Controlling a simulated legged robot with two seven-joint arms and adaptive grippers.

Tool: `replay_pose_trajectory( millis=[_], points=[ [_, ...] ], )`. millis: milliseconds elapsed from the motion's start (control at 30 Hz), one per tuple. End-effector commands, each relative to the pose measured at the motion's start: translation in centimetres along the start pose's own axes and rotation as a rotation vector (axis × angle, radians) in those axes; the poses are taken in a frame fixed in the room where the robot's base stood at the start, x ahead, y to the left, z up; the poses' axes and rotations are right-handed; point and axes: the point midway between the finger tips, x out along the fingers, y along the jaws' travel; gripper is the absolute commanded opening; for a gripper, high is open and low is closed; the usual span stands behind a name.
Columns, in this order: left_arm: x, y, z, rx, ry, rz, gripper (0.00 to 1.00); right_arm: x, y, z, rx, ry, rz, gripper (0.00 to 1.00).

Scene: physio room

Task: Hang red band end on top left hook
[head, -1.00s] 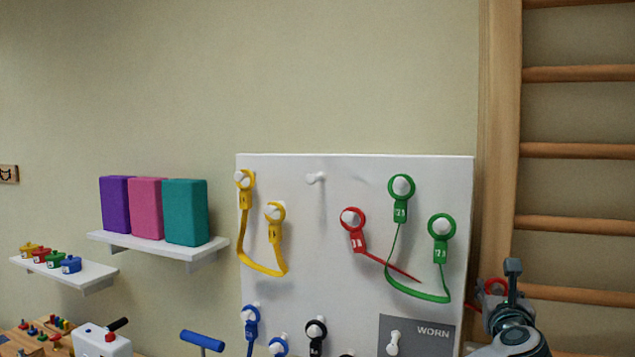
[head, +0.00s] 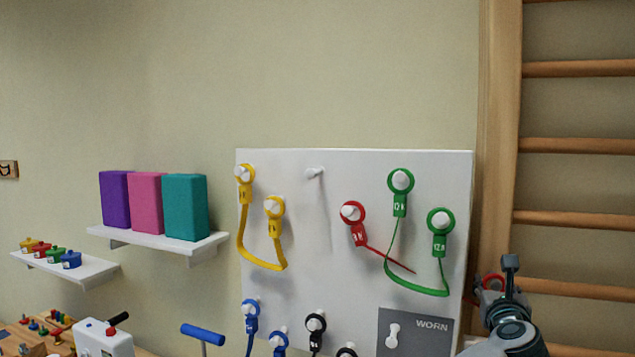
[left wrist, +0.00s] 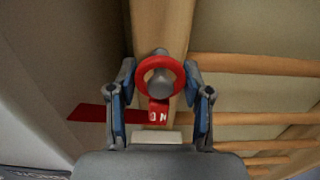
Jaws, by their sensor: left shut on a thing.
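A red band has one end ring (head: 352,212) on a white hook of the white board, with its red strap running down to the right. Its other end, a red ring with a label, shows in the left wrist view (left wrist: 148,88) between my left gripper's fingers. My left gripper (head: 495,284) is shut on this end, at the lower right of the head view, beside the board and in front of the wall bars. An empty white hook (head: 315,172) stands in the board's top row, between the yellow and green bands. My right gripper is not in view.
A yellow band (head: 262,263) hangs left of the empty hook and a green band (head: 418,289) hangs right. Blue and black band ends hang lower, near a grey WORN panel (head: 432,345). Wooden wall bars (head: 575,145) stand right. A shelf (head: 150,240) with blocks is at left.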

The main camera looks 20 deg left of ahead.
Motion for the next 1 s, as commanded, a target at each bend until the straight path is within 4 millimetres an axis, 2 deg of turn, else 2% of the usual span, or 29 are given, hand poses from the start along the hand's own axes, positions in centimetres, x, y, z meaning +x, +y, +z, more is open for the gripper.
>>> replay_pose_trajectory(
  millis=[300,333,433,667,733,1000],
  points=[
    [-0.01,0.01,-0.11,0.0,0.0,0.0,0.0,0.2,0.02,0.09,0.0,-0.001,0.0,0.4],
    [-0.01,0.0,-0.11,0.0,0.0,0.0,0.52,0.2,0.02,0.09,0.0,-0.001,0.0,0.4],
    [-0.01,0.0,-0.11,0.0,0.0,0.0,0.77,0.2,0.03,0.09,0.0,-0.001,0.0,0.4],
    [0.0,0.02,-0.13,0.0,0.0,0.0,0.79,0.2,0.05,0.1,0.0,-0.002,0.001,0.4],
    [0.01,0.02,-0.16,0.0,0.0,0.0,0.87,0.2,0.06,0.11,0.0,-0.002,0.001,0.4],
    [0.01,0.02,-0.15,0.0,0.0,0.0,0.87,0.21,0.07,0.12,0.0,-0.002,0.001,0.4]
  ],
)
